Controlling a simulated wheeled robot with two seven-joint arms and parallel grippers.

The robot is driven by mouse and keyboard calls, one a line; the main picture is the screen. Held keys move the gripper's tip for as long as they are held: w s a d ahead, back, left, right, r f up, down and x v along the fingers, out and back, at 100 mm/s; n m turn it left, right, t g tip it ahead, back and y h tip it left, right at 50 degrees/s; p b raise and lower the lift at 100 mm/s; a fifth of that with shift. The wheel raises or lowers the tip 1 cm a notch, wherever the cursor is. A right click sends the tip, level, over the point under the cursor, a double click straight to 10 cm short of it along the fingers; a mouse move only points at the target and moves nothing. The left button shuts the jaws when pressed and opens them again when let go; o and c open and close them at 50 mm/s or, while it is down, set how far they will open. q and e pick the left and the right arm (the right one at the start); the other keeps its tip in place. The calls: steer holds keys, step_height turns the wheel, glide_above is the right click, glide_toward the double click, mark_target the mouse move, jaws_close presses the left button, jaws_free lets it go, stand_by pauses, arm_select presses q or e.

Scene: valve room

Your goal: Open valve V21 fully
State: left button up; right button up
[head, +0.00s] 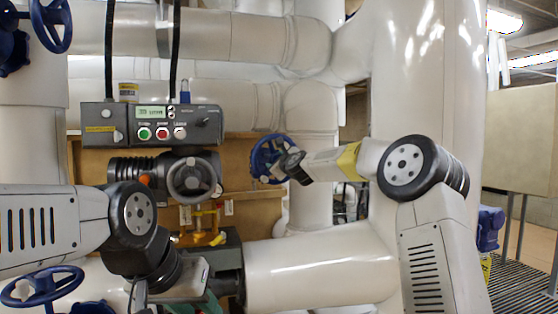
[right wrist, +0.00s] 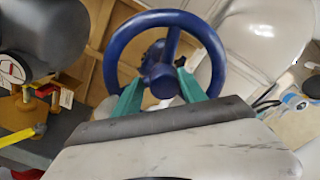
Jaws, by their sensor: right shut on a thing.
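A blue handwheel (head: 262,152) is on the pipework near the centre of the head view. The right wrist view shows its round rim, spokes and hub (right wrist: 158,78) up close. My right gripper (head: 279,166) is at this wheel. Its two teal fingers (right wrist: 160,90) are on either side of the hub in the right wrist view, shut on the wheel; the exact contact is hard to see. My left gripper (head: 200,304) is low in the head view, partly cut off by the bottom edge. I cannot read any V21 tag.
A grey control box (head: 150,125) with buttons hangs above a dark actuator with a grey handwheel (head: 192,178). A yellow valve part (head: 202,225) is below it. Other blue handwheels are at the upper left (head: 50,22) and lower left (head: 42,287). Large white pipes (head: 320,262) crowd the space.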

steer(key=n, duration=0.3)
steer(key=d+n, duration=0.1)
steer(key=n, duration=0.1)
steer(key=shift+w+r+t, duration=0.25)
steer(key=shift+w+t, duration=0.05)
steer(key=n, duration=0.4)
steer(key=shift+a+r, duration=0.1)
steer(key=shift+a, duration=0.05)
steer(key=n, duration=0.9)
steer(key=shift+a, duration=0.15)
steer(key=shift+c, duration=0.2)
steer(key=n, duration=0.4)
steer(key=shift+s+a+n, duration=0.1)
steer(key=shift+a+n, duration=0.1)
steer(key=shift+n, duration=0.1)
jaws_close()
steer(key=o, duration=1.3)
jaws_free()
steer(key=shift+a, duration=0.15)
steer(key=shift+o, duration=0.2)
steer(key=shift+d, duration=0.2)
